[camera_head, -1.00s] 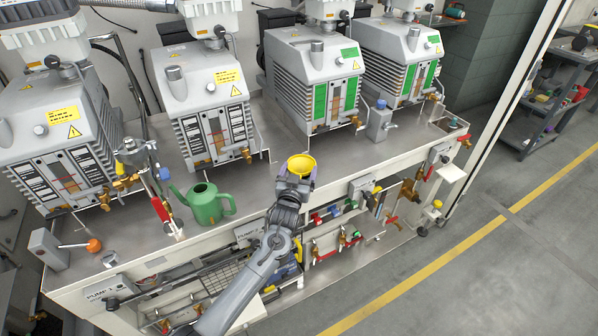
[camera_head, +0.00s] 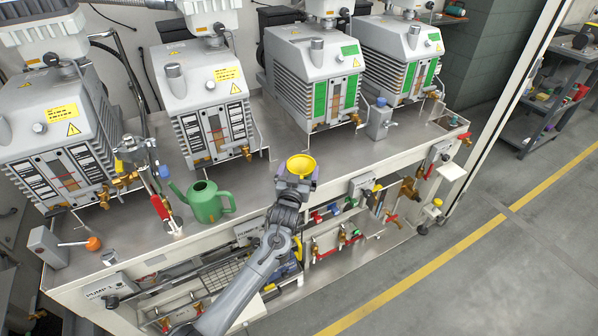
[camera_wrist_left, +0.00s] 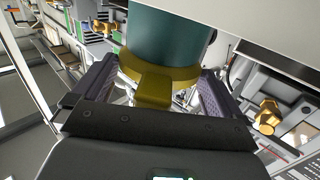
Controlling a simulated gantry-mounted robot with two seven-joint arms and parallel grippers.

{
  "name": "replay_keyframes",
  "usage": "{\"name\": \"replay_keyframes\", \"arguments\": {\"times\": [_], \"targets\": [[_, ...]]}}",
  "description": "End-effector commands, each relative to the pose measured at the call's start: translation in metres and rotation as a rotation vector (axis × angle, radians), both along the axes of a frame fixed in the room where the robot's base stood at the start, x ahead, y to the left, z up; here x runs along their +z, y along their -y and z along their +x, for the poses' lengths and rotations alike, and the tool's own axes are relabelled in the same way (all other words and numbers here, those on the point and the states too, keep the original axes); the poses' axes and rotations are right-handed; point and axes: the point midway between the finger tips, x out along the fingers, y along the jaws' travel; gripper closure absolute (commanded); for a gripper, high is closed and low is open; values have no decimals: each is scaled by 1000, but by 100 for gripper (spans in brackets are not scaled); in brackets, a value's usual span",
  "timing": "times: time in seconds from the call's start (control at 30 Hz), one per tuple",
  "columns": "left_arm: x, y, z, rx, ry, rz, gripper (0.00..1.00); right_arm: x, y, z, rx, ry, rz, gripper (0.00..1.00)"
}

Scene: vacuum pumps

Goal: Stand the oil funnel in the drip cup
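My right gripper is not in view.
A green watering can (camera_head: 205,203) stands on the bench left of my gripper. Several grey pumps (camera_head: 316,79) line the back. Valves and pipes fill the lower front. Bare bench top lies behind the funnel.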

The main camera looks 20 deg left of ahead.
Motion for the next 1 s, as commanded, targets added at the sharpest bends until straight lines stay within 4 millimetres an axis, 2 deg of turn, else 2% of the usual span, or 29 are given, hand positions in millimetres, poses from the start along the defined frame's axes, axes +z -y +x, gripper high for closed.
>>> {"name": "replay_keyframes", "arguments": {"times": [0.17,0.33,0.8,1.0], "targets": [[0,0,-1,0,0,0,0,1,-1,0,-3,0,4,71],[1,2,-13,-1,-2,1,0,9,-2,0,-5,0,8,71],[2,12,-84,0,-2,-1,0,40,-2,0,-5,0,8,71],[1,15,-102,-1,-1,1,0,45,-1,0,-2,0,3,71]]}}
